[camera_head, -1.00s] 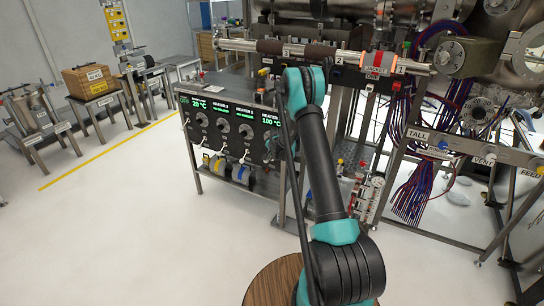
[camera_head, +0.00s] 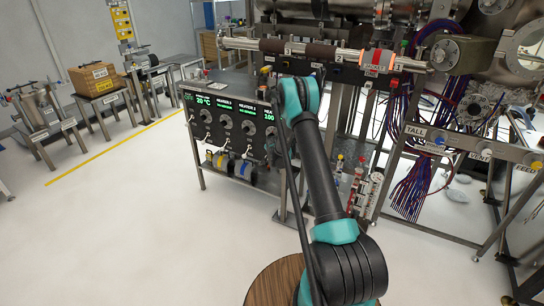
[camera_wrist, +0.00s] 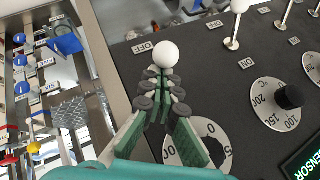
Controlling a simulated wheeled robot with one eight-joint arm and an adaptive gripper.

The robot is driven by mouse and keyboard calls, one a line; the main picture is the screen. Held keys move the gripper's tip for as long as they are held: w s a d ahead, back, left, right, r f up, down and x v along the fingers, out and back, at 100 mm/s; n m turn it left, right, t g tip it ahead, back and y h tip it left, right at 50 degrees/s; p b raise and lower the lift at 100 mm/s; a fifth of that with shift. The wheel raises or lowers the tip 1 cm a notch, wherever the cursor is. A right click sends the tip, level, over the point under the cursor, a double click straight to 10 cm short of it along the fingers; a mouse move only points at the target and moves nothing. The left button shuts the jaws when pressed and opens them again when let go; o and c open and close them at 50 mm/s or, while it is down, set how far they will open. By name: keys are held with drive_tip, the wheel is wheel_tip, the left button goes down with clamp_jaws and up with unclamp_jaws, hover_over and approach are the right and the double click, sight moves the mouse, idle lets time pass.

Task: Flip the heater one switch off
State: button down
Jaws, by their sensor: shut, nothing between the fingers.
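The heater panel (camera_head: 232,148) is a dark box with dials, white switches and green displays. Its right end, with a display reading 100 (camera_head: 269,117), is partly behind my arm. In the wrist view, a white ball-topped switch (camera_wrist: 166,54) stands just beyond the tips of my gripper (camera_wrist: 163,80), beside an OFF label (camera_wrist: 142,47). My gripper is shut and empty. Its fingers hide the switch's stem and part of a white dial (camera_wrist: 205,130). I cannot tell whether the tips touch the knob. The head view hides my gripper behind the arm.
A second white switch (camera_wrist: 237,8) with OFF and ON labels is to the right, near another dial (camera_wrist: 282,104). A metal frame with blue valves (camera_wrist: 22,62) is at left. The floor (camera_head: 110,220) in front of the panel is clear.

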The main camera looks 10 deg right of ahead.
drive_tip(key=shift+s+a+f+t, duration=0.15)
drive_tip(key=shift+s+a+f, duration=0.1)
drive_tip(key=shift+f, duration=0.35)
drive_tip(key=shift+s+a+f+t, duration=0.15)
drive_tip(key=shift+s+f, duration=0.1)
drive_tip(key=shift+f, duration=0.35)
drive_tip(key=shift+r, duration=0.1)
drive_tip(key=shift+r, duration=0.7)
